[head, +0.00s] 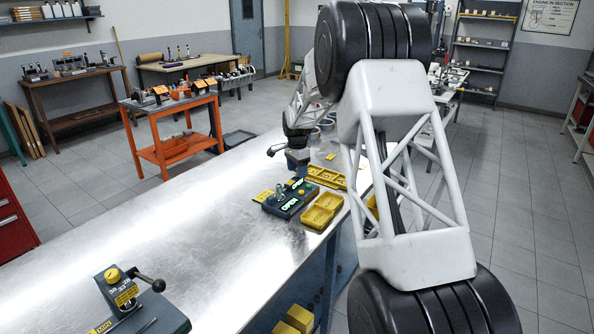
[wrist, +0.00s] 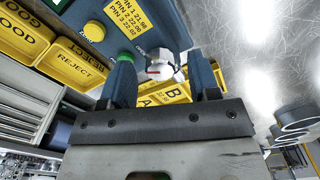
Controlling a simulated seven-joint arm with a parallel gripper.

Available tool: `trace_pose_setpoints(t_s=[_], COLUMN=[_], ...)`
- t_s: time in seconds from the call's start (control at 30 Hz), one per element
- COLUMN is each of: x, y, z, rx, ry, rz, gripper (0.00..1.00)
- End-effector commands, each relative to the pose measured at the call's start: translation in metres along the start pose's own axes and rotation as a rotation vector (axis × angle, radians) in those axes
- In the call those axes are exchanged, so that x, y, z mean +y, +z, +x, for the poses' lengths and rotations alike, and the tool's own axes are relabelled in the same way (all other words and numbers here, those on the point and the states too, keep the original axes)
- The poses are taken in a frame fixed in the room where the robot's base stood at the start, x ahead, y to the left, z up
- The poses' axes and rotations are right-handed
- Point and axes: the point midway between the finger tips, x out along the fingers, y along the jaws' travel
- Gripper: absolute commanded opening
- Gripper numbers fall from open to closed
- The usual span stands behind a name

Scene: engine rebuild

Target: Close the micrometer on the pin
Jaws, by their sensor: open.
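The micrometer fixture (head: 288,200) is a dark blue-green block on the bench with green displays and small upright parts on top. In the wrist view its blue body (wrist: 165,22) carries a yellow label listing pins 1 to 3, a yellow knob (wrist: 93,31) and a green knob (wrist: 124,58). My gripper (wrist: 163,75) is open close to the fixture. A white and silver part with a red mark (wrist: 166,66) shows between the fingers, and I cannot tell whether it is the pin or part of the micrometer. In the head view my gripper (head: 298,163) is just behind the fixture.
Yellow GOOD (wrist: 22,35) and REJECT (wrist: 75,64) trays stand beside the fixture. A yellow tray marked A and B (wrist: 165,95) lies beyond the fingers. Grey rings (wrist: 295,118) stand on the bench. Another lever device (head: 135,300) is at the near left; the bench between is clear.

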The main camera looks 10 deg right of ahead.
Motion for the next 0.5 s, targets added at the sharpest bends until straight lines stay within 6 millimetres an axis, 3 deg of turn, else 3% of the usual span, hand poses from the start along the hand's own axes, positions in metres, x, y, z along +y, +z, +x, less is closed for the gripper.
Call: trace_pose_setpoints(t_s=[0.37,0.5], x=[0.0001,0.0001], y=[0.0,0.0001], z=[0.0034,0.0035], rx=[0.0,0.0], ry=[0.0,0.001], rz=[0.0,0.0], gripper=[0.54,0.33])
